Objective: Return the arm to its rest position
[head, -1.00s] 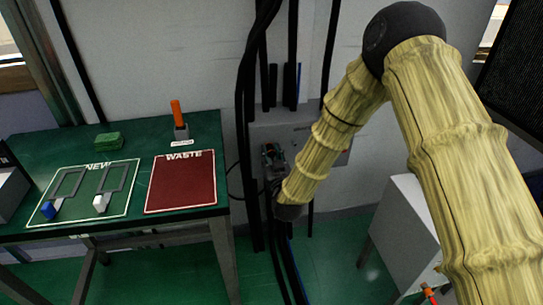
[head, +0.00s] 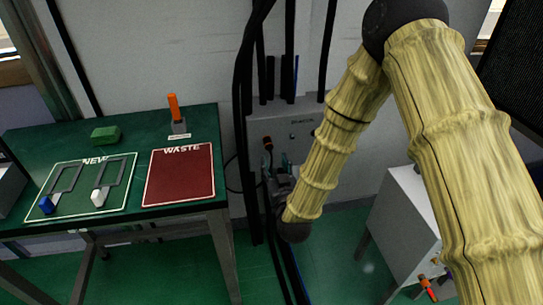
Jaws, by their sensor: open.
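My arm comes in from the right edge, bends at a dark elbow joint near the top, and reaches down to a dark wrist joint low in the middle. My gripper (head: 281,168) is small and partly hidden behind the forearm, just in front of the grey wall panel (head: 291,133). It is open, and I see nothing held in it. A dark knob or handle with a red part (head: 268,143) shows on the panel just above the gripper. I cannot tell whether they touch.
A green table (head: 150,126) at left carries the NEW tray area (head: 122,180), the red WASTE area (head: 180,177), a green block (head: 105,135) and an orange-handled tool (head: 174,107). Black cables (head: 243,120) hang beside the panel. A white cabinet (head: 405,225) stands right; floor between is clear.

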